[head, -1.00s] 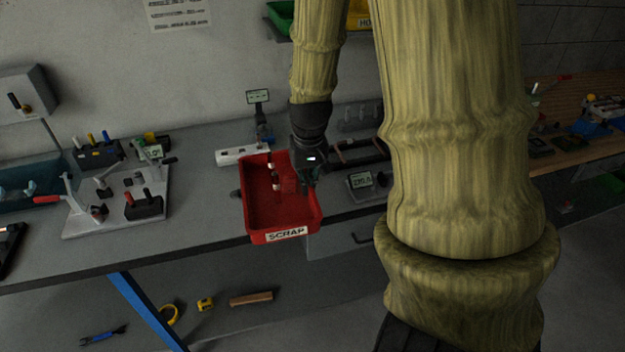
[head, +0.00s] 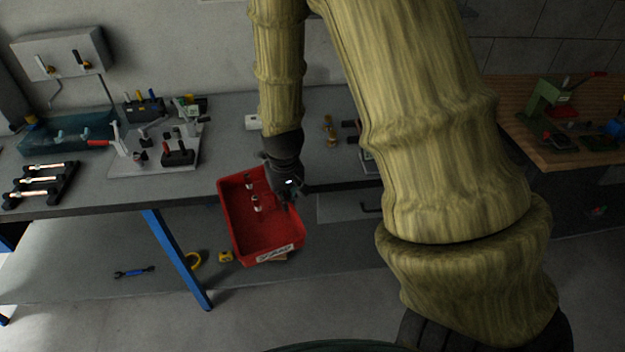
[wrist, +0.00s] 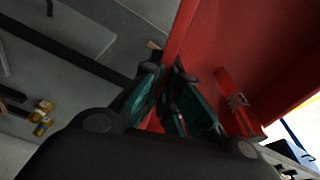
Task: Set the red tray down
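The red tray (head: 232,209), with a white scrap label (head: 275,254) on its front, shows in the head view in front of the bench edge, tilted, with small pieces (head: 255,200) inside. My gripper (head: 287,200) is at the tray's right wall. In the wrist view my gripper's fingers (wrist: 170,95) are closed on the tray's red wall (wrist: 200,40), one on each side of it. The tray appears held in the air, clear of the bench top. The fingertips are partly hidden in the head view.
The grey bench (head: 110,196) carries a fixture plate (head: 150,155) and a black rack with copper tubes (head: 40,180). A lower shelf (head: 90,265) holds a blue wrench (head: 134,271) and yellow tape (head: 193,262). A wooden table (head: 540,105) stands at the right.

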